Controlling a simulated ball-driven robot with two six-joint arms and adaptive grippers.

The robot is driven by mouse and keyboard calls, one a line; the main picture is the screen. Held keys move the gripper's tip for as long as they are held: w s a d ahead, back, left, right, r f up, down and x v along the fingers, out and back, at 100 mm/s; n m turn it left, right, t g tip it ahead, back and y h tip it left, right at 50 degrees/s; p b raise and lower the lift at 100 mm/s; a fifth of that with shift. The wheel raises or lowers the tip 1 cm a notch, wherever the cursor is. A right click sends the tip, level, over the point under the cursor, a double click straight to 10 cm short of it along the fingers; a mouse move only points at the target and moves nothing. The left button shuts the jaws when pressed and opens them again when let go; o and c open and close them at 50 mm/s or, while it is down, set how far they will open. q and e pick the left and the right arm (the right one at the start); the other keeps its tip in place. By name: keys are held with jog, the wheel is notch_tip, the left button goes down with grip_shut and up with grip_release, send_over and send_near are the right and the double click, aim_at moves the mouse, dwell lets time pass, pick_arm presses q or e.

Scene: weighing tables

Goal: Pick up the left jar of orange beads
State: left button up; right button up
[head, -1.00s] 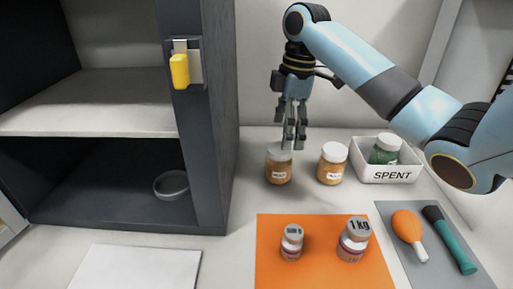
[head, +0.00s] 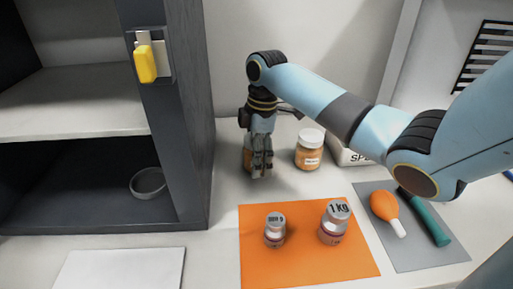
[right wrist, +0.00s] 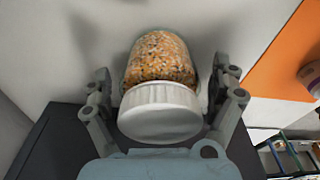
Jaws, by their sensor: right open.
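The left jar of orange beads (head: 247,157) stands on the table, mostly hidden behind my right gripper (head: 262,170) in the head view. In the right wrist view the jar (right wrist: 160,58) shows its white lid (right wrist: 160,108) and speckled orange beads. My open right gripper (right wrist: 160,80) has one finger on each side of the jar, with narrow gaps visible near the lid. The second jar of orange beads (head: 309,152), with a white lid, stands to the right, apart from the gripper. My left gripper is not in view.
A white tray marked SPENT (head: 349,154) is partly behind my arm. Two weights (head: 275,231) (head: 335,223) stand on an orange mat (head: 300,266). A grey mat (head: 405,252) holds an orange blower and a green-handled tool. A dark cabinet (head: 170,130) stands at left.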

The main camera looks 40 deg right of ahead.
jog(key=c, duration=1.4)
jog(key=shift+r, duration=0.15)
